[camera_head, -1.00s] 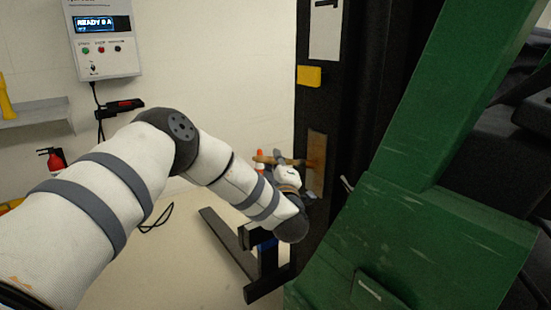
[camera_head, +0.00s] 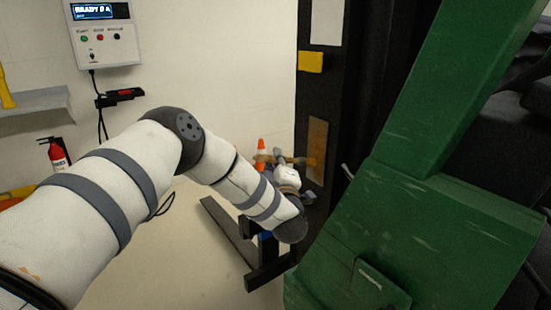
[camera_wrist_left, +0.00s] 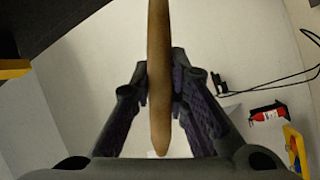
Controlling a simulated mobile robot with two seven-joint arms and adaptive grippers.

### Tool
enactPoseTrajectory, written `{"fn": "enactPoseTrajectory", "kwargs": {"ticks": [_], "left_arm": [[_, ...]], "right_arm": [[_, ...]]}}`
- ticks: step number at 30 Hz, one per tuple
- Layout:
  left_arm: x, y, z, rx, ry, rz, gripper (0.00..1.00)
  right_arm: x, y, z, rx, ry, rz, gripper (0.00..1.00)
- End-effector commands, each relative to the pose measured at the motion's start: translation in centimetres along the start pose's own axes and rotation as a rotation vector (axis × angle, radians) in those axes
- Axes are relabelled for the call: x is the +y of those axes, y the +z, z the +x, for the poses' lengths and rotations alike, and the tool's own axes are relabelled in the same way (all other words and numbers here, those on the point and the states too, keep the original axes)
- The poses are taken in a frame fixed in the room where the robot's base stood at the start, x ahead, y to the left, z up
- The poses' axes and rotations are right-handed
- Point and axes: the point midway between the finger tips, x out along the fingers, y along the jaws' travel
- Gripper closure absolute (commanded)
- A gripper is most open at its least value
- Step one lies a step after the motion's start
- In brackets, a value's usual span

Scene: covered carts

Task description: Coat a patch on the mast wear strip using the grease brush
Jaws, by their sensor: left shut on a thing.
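The grease brush (camera_head: 268,158) has a wooden handle and lies roughly level in my left gripper (camera_head: 283,157). In the left wrist view the tapered brush handle (camera_wrist_left: 159,70) runs between the fingers of my left gripper (camera_wrist_left: 160,88), which are shut on it. The mast wear strip (camera_head: 317,140) is a tan upright strip on the dark mast (camera_head: 325,85). The brush's right end overlaps the lower part of the strip in the head view; I cannot tell whether it touches. The bristles and any grease are too small to tell. My right gripper is out of view.
A green panelled body (camera_head: 420,235) fills the right side, close to the mast. An orange cone (camera_head: 261,146) stands behind the gripper. A control box (camera_head: 103,30), a grey shelf (camera_head: 35,104) and a fire extinguisher (camera_head: 57,155) are at the left. Floor is open left of the dark forks (camera_head: 228,230).

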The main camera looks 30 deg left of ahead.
Motion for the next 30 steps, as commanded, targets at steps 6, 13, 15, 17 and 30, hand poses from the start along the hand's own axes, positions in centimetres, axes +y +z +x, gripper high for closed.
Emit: {"fn": "enactPoseTrajectory", "kwargs": {"ticks": [6,13,15,17,30], "left_arm": [[-0.4,0.3,-0.1,-0.001,0.001,-0.001,1.00],[-1.9,1.0,-0.3,-0.002,-0.001,0.002,1.00],[-2.3,1.2,-0.3,-0.002,-0.001,0.001,1.00],[-2.7,1.3,-0.4,-0.001,-0.001,0.001,1.00],[-2.8,1.4,-0.4,0.001,0.002,-0.002,1.00]], "right_arm": [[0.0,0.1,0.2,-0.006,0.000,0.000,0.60],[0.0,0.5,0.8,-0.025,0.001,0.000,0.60],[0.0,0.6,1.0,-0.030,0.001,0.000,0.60],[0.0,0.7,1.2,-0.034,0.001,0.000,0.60],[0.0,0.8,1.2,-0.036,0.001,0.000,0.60]]}}
